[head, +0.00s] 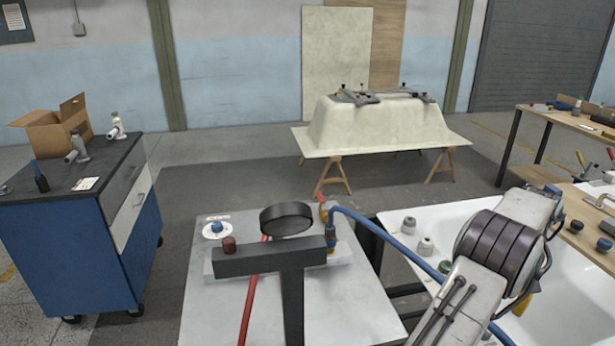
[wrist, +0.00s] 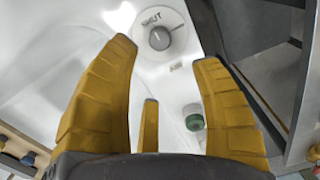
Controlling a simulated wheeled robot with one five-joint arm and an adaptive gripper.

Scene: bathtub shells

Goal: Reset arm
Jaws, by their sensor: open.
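My gripper (wrist: 165,55) shows in the wrist view as several yellow fingers spread apart, with nothing between them. It points down over the white bathtub shell (wrist: 60,75). A round grey dial (wrist: 159,38) on a white plate marked "SHUT" lies beyond the fingertips. A green-and-white knob (wrist: 194,121) sits between two fingers, apart from them. In the head view my arm reaches out over the white tub (head: 462,212) at the right. Only a bit of yellow finger shows there; my arm link hides the rest.
A grey worktable (head: 340,308) with a red hose, a blue hose and a black ring (head: 286,219) stands in front. A blue cabinet (head: 75,260) is at left, a wooden bench (head: 568,120) at right. A cream tub shell (head: 375,127) stands on trestles behind. Floor is open between.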

